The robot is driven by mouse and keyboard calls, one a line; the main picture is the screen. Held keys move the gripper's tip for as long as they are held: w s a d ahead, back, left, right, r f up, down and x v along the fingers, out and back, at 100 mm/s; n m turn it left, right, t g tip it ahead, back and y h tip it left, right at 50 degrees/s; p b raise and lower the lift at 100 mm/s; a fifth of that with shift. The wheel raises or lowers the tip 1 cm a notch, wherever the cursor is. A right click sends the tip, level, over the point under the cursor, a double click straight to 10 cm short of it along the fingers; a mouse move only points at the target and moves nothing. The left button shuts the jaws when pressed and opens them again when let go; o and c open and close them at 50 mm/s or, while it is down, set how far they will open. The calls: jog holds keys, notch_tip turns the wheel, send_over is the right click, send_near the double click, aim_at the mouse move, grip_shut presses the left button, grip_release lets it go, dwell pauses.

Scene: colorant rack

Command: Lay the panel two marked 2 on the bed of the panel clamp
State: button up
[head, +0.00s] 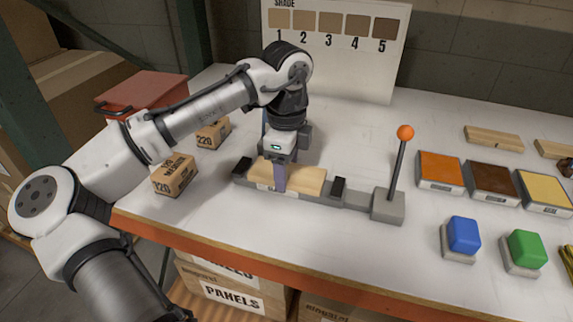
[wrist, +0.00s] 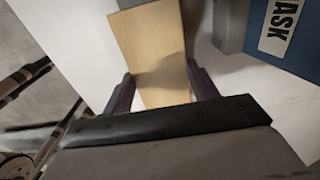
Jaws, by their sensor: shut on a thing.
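A light wooden panel (head: 309,181) lies along the panel clamp (head: 355,196), between its two black jaws. My gripper (head: 279,186) points down over the clamp and is shut on the panel, one finger showing on its near side. Whether the panel rests fully on the bed or hangs just above it, I cannot tell. In the wrist view the panel (wrist: 152,45) runs between the two fingers of my gripper (wrist: 162,90). No number can be read on the panel. The clamp's lever (head: 398,160), with an orange ball, stands nearly upright on the right.
Pale wooden pieces (head: 492,138), coloured trays (head: 440,171) and blue (head: 464,235) and green (head: 526,249) buttons sit right. A blue MASK box (wrist: 283,35) stands near my gripper.

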jog(key=o, duration=1.1)
jog(key=shift+f, duration=0.1)
notch_tip(320, 180, up, 12)
